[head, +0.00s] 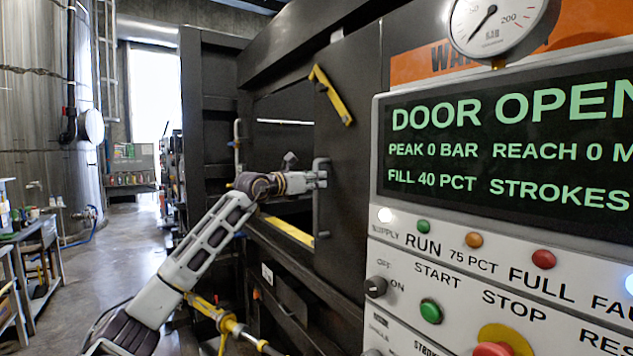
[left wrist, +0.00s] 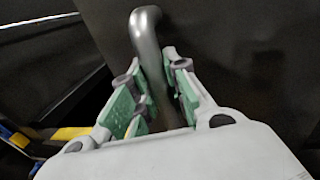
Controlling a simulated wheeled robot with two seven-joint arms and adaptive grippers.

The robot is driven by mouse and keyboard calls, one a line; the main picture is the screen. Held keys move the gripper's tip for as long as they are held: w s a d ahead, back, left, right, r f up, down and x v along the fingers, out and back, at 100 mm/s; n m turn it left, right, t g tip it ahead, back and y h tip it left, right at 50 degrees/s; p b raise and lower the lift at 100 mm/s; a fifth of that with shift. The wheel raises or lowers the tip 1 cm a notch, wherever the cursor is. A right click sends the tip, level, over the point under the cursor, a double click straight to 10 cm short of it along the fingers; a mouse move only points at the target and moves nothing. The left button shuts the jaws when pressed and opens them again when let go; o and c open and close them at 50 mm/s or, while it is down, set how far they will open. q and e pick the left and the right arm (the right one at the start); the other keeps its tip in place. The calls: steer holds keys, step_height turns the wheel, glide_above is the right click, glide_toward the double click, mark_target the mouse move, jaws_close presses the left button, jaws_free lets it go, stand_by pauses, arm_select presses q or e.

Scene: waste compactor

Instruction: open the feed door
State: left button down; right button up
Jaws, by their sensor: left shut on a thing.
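The feed door (head: 349,140) is a dark flat panel on the front of the compactor, with a grey vertical bar handle (head: 321,222). To its left a dark opening (head: 284,150) shows in the machine's face, with a yellow strip along its lower edge. The panel display (head: 505,140) reads "DOOR OPEN". My left gripper (head: 318,179) is at the handle. In the left wrist view, the green-padded fingers of this gripper (left wrist: 153,75) are shut around the handle (left wrist: 146,42), one on each side. My right gripper is not in view.
The control panel (head: 455,262) with lamps and buttons stands close at the right, under a pressure gauge (head: 492,25). A yellow bar (head: 331,93) is on the machine above the handle. A workbench (head: 32,240) stands far left. The floor between is clear.

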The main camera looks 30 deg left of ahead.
arm_select(q)
steer(key=c, duration=1.4)
jaws_free()
steer(key=shift+o, duration=0.2)
steer(key=s+a, duration=0.1)
steer(key=s, duration=0.8)
steer(key=shift+a, duration=0.4)
steer(key=shift+s+a, duration=0.25)
steer(key=shift+s, duration=0.85)
steer(key=shift+s, duration=0.25)
